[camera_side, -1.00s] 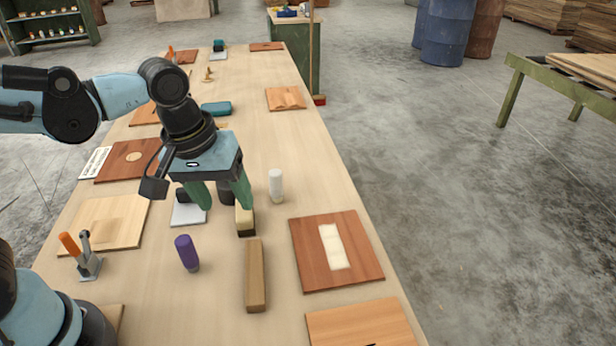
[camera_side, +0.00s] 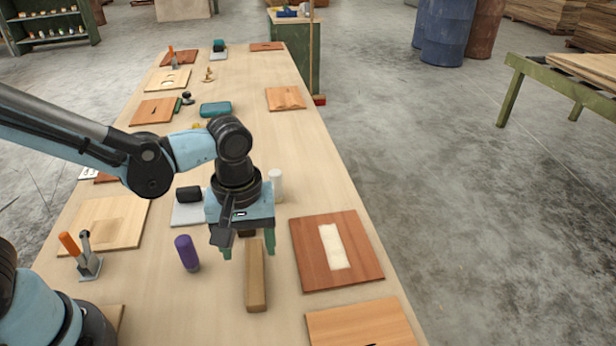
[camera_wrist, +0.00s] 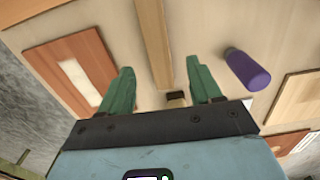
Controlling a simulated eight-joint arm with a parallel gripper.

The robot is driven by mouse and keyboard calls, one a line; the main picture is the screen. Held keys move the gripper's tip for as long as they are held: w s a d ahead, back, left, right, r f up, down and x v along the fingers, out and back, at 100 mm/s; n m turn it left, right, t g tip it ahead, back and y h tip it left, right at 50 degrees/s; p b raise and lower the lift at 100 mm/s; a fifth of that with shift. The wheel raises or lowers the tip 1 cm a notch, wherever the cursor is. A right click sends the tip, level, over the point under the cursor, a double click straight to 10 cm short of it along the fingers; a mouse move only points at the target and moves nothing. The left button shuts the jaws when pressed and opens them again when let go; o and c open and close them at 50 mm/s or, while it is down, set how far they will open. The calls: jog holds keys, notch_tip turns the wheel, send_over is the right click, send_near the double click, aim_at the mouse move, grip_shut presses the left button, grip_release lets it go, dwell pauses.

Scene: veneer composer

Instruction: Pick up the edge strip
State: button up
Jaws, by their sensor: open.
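The edge strip is a long, narrow bar of light brown wood (camera_side: 256,280) lying on the bench, its length running toward the side camera. My gripper (camera_side: 248,252) is open and empty above the strip's far end, one finger to each side of it. In the wrist view the strip (camera_wrist: 155,38) runs up from between the open green fingers (camera_wrist: 160,68), apart from both. The side view does not show clearly how high the fingertips are above the bench.
A small block (camera_wrist: 176,98) sits just beyond the strip's end, partly hidden by my gripper. A white cylinder (camera_side: 276,186) stands behind.

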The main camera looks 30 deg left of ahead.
aim_at(254, 272)
jog(key=shift+s+d+f, duration=0.1)
jog(key=shift+d+f, duration=0.05)
jog(key=shift+f, duration=1.25)
jog(key=shift+s+d+f, duration=0.1)
jog(key=shift+d+f, duration=0.05)
jog(key=shift+f, duration=1.2)
jog(key=c, duration=1.1)
